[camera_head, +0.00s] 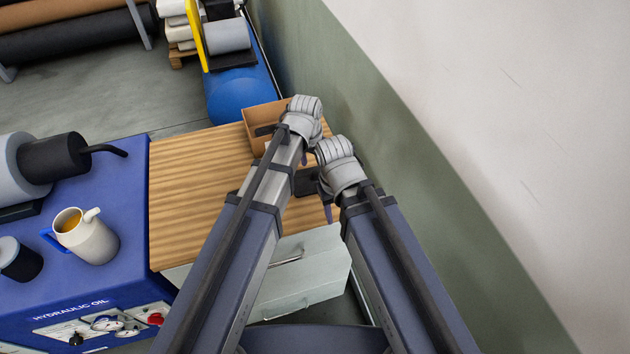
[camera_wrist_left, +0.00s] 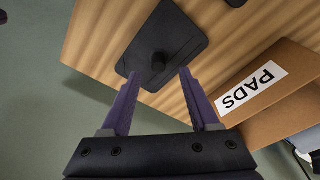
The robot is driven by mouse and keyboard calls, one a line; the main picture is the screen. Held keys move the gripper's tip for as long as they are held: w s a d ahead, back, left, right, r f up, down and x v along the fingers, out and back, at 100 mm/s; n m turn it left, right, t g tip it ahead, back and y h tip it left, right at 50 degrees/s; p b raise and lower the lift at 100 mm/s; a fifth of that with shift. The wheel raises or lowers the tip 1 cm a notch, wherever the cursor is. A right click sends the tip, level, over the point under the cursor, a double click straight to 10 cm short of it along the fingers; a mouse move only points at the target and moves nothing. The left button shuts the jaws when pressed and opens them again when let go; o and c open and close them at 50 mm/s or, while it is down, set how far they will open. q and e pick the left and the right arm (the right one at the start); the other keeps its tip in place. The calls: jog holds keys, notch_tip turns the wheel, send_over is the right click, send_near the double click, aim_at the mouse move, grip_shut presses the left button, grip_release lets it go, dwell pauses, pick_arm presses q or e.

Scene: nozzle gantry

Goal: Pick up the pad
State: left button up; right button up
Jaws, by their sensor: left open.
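The pad (camera_wrist_left: 182,32) is a dark flat plate with rounded corners and an upright round knob (camera_wrist_left: 158,62). It lies on the wooden tabletop in the left wrist view, near the table's edge. My left gripper (camera_wrist_left: 160,74) is open, with its two purple fingers apart on either side of the knob in the picture. I see no contact with it, and the height gap is hard to judge. In the head view my arms cover most of this area. My right gripper (camera_head: 328,212) is mostly hidden behind its wrist, so its jaws cannot be read.
A cardboard box (camera_wrist_left: 275,88) labelled PADS stands beside the pad, close to the left gripper's right finger. Another dark item (camera_wrist_left: 236,2) shows at the top edge. The wall runs along the table's right side. A blue hydraulic oil unit (camera_head: 110,185) with a jug (camera_head: 88,240) stands left.

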aim_at(315, 172)
pick_arm(q)
jog(key=shift+w+d+f+b, duration=0.15)
jog(key=shift+f+b, duration=1.1)
jog(key=shift+f, duration=0.05)
jog(key=shift+w+d+f+b, duration=0.1)
jog(key=shift+w+f+b, duration=0.05)
jog(key=shift+f+b, duration=1.1)
grip_shut()
